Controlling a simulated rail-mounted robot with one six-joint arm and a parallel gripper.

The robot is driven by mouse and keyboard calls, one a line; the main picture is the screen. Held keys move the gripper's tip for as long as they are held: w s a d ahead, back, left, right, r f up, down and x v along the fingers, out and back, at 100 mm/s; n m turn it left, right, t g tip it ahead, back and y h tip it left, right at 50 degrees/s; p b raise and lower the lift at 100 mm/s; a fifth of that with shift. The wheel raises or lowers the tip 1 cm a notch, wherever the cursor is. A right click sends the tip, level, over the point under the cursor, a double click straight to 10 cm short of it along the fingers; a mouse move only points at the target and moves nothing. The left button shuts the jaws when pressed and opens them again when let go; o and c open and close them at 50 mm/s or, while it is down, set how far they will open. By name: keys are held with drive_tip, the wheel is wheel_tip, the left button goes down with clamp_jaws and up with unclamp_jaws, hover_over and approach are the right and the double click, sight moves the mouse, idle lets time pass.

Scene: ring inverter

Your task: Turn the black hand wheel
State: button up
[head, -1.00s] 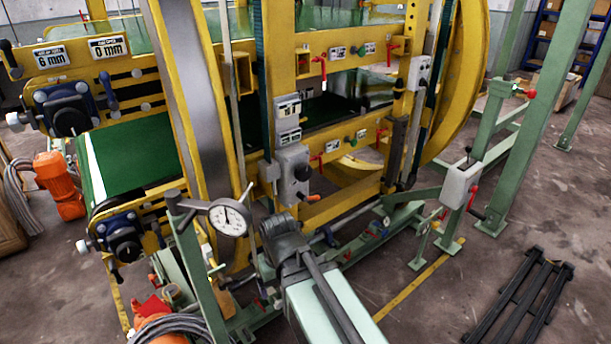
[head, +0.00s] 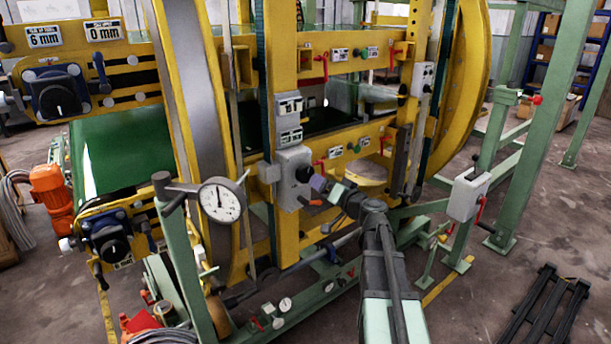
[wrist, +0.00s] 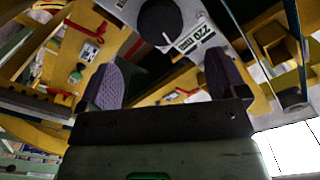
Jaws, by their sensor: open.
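A round black knob with a white pointer line (wrist: 160,22) sits on a grey box, ahead of my gripper in the wrist view. In the head view the knob (head: 304,173) is on the front of the grey box (head: 292,196), on the yellow frame. My gripper (wrist: 163,80) is open and empty; its two purple pads stand apart, below the knob in the wrist view. In the head view my gripper (head: 328,189) is close to the knob's lower right; contact cannot be told. Other black knobs sit on blue units at upper left (head: 57,97) and lower left (head: 111,246).
A red lever (head: 320,168) is close to the gripper on the yellow beam. A dial gauge (head: 221,200) stands on a green post to the left. A grey box with a red handle (head: 467,197) is at right.

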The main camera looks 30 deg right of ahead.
sight(308, 175)
drive_tip(key=x, duration=1)
drive_tip(key=c, duration=0.9)
